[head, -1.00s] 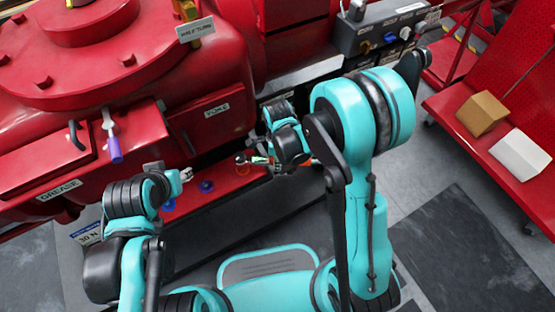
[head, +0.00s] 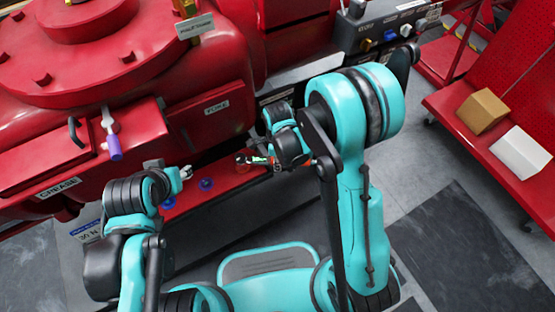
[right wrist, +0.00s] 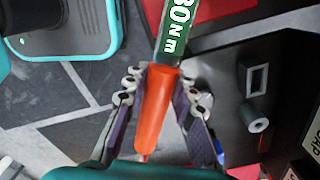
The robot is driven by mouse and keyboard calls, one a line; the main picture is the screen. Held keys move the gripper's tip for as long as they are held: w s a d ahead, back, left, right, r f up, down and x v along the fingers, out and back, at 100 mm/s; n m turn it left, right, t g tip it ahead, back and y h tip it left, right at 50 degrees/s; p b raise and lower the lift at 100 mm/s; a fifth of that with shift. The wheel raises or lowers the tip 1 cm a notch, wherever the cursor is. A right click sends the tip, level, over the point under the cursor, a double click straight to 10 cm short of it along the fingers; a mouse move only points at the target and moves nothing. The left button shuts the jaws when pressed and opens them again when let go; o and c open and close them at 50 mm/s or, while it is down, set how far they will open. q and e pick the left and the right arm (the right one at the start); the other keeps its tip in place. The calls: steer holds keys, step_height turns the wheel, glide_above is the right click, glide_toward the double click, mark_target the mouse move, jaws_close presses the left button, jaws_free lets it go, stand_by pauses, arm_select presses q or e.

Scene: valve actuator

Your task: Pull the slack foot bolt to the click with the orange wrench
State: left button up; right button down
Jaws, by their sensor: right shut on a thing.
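In the head view the wrench's dark head (head: 242,158) sticks out left of my right gripper (head: 268,160), over the foot ledge. A reddish ring (head: 243,168) lies close below the head; whether the wrench sits on a bolt there is too small to tell. Blue-ringed foot bolts (head: 206,184) (head: 168,203) are further left. My left gripper (head: 184,172) hovers near them, its jaw opening unclear.
A grey panel with knobs (head: 385,30) is behind. A red shelf at right holds a brown box (head: 482,111) and a white box (head: 521,150).

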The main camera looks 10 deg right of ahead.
steer(key=shift+s, duration=0.1)
steer(key=shift+s+a+m, duration=0.2)
steer(key=shift+s+m, duration=0.3)
steer(key=shift+m, duration=0.05)
steer(key=shift+s+a+m, duration=0.15)
steer(key=shift+s+m, duration=0.35)
steer(key=shift+m, duration=0.05)
steer(key=shift+s, duration=0.1)
steer(key=shift+s+a+m, duration=0.55)
steer(key=shift+s+m, duration=0.35)
steer(key=shift+m, duration=0.1)
steer(key=shift+s+a, duration=0.1)
steer(key=shift+s+a+m, duration=0.65)
steer(key=shift+s+m, duration=0.15)
steer(key=shift+m, duration=0.3)
